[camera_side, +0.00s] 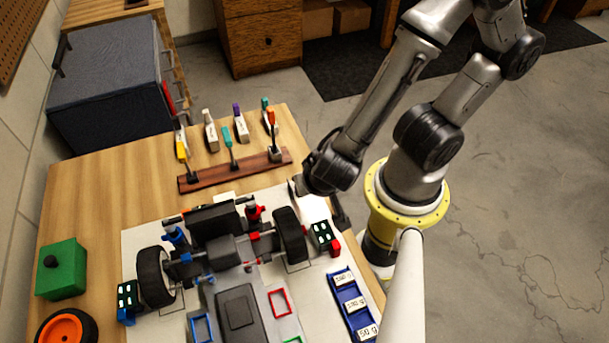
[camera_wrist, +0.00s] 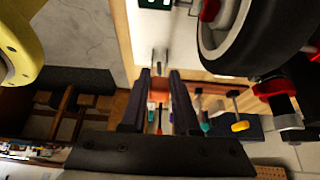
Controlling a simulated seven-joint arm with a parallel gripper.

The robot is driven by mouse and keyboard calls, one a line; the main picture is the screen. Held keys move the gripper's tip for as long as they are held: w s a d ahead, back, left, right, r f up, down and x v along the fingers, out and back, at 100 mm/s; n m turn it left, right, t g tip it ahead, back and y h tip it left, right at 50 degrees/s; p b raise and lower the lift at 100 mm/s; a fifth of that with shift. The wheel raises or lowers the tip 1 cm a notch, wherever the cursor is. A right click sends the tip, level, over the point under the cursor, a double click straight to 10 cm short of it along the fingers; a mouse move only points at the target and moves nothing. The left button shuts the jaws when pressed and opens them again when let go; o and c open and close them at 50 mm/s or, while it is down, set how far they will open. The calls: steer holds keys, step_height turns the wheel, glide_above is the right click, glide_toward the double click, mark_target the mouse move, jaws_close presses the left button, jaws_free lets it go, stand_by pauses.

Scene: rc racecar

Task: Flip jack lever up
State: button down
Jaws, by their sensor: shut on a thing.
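In the side view, a dark jack (camera_side: 322,236) with a red part (camera_side: 335,244) stands beside the car's right wheel (camera_side: 290,235). A similar jack (camera_side: 127,296) with a blue part stands by the left wheel. My gripper (camera_side: 343,220) is low, just behind the red-marked jack, its tips partly hidden. In the wrist view my gripper (camera_wrist: 160,72) has its fingers spaced apart, with a small silvery piece (camera_wrist: 160,58) at the tips. This looks like the jack lever, but its shape and angle are hard to make out.
The car chassis (camera_side: 236,300) fills the mat's middle. Near my gripper lies a blue labelled tray (camera_side: 349,303). A wooden tool rack (camera_side: 235,171) stands behind. A green box (camera_side: 62,270) and loose orange-hubbed wheel (camera_side: 66,331) are at left.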

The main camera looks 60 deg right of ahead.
steer(key=shift+s+a+f, duration=0.2)
steer(key=shift+s+f, duration=0.15)
steer(key=shift+f, duration=0.15)
steer(key=c, duration=0.6)
jaws_free()
steer(key=shift+c, duration=0.2)
steer(key=shift+a+r, duration=0.1)
steer(key=shift+r, duration=0.05)
step_height(320, 180, up, 11)
steer(key=s+a, duration=0.1)
steer(key=shift+s+a, duration=0.3)
steer(key=shift+s, duration=0.05)
